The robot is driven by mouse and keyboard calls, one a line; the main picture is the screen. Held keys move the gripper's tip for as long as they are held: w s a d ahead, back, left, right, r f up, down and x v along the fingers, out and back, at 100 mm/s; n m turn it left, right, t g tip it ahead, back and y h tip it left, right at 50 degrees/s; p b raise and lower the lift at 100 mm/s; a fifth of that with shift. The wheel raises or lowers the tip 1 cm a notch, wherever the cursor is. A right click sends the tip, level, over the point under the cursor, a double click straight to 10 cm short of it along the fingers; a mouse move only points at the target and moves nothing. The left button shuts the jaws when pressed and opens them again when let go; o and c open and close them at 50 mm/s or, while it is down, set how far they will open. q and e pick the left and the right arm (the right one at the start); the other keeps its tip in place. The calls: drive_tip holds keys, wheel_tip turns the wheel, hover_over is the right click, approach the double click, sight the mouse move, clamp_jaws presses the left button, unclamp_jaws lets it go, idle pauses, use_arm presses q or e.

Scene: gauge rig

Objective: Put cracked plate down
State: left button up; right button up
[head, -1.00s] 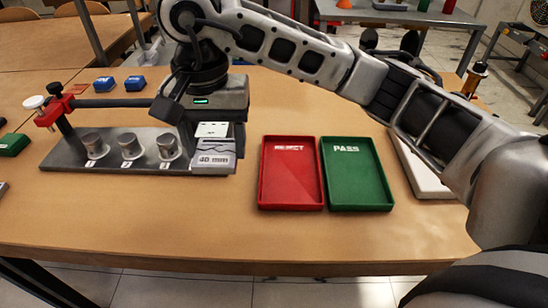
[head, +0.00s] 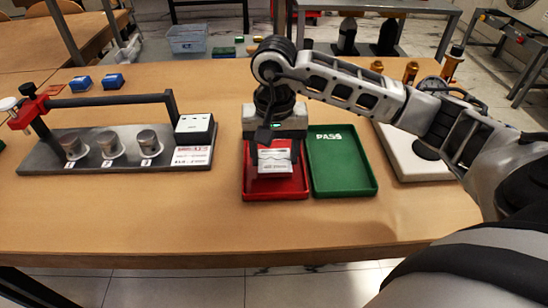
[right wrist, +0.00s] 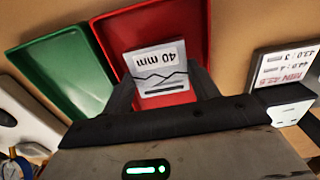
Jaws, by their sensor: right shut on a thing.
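The cracked plate (head: 274,163) is a pale block marked "40 mm" with a dark jagged line across its face. It also shows in the right wrist view (right wrist: 158,65). My right gripper (head: 274,156) is shut on it, with one finger on each side. The plate is over the red tray (head: 275,190), within its outline. I cannot tell whether it touches the tray floor. The red tray also shows in the right wrist view (right wrist: 198,25). My left gripper is not in view.
The green PASS tray (head: 342,165) is empty, just right of the red one. A grey gauge rig (head: 110,162) with several metal cylinders and a labelled white block (head: 195,128) stands left. A white board (head: 405,160) lies right. Table in front is clear.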

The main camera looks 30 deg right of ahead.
drive_tip(key=shift+a+f, duration=0.1)
drive_tip(key=shift+f, duration=0.75)
drive_tip(key=shift+f, duration=0.2)
drive_tip(key=o, duration=1.1)
drive_tip(key=shift+c, duration=0.2)
drive_tip(key=shift+r, duration=0.1)
